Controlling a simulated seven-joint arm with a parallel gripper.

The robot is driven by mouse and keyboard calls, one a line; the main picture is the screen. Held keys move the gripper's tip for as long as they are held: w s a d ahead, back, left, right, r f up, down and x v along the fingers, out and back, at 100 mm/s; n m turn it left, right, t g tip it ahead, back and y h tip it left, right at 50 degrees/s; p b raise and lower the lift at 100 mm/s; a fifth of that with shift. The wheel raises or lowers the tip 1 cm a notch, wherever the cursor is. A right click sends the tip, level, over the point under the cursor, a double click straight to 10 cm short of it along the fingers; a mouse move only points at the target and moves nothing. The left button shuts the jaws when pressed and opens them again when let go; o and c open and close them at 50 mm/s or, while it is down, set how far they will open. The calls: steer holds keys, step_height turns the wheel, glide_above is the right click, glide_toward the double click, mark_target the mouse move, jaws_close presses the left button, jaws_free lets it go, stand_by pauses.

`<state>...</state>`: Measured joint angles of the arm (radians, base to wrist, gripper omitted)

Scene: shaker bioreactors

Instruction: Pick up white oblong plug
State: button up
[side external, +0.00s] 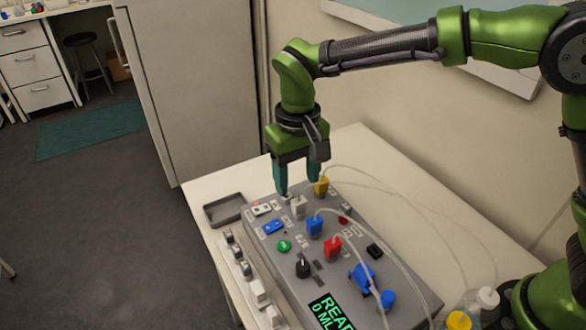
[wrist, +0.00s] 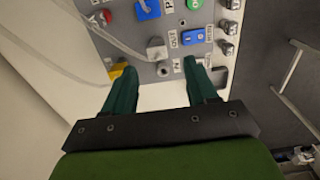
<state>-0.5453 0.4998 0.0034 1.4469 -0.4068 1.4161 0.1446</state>
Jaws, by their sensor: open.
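The white oblong plug (side external: 298,207) stands upright in the top of the grey control box, near its far end. In the wrist view the plug (wrist: 156,48) lies just beyond the fingertips, in line with the gap between them. My gripper (side external: 297,190) points down over the far end of the box, its two green fingers spread apart with nothing held. In the side view the fingertips are close to the plug, slightly behind it. I cannot tell whether they touch the box. The gripper also shows in the wrist view (wrist: 159,66).
A yellow plug (side external: 322,186) with a tube stands beside the right finger. Blue (side external: 314,226) and red (side external: 333,246) plugs follow along the box (side external: 345,310). A blue switch (side external: 273,227) lies to the left. An empty grey tray (side external: 225,209) sits on the table. Thin tubes arch over the right side.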

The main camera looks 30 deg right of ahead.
mark_target(299, 200)
step_height(299, 200, down, 8)
steer(key=shift+s+d+r, duration=0.1)
steer(key=shift+d, duration=0.05)
stand_by(0.3)
jaws_close()
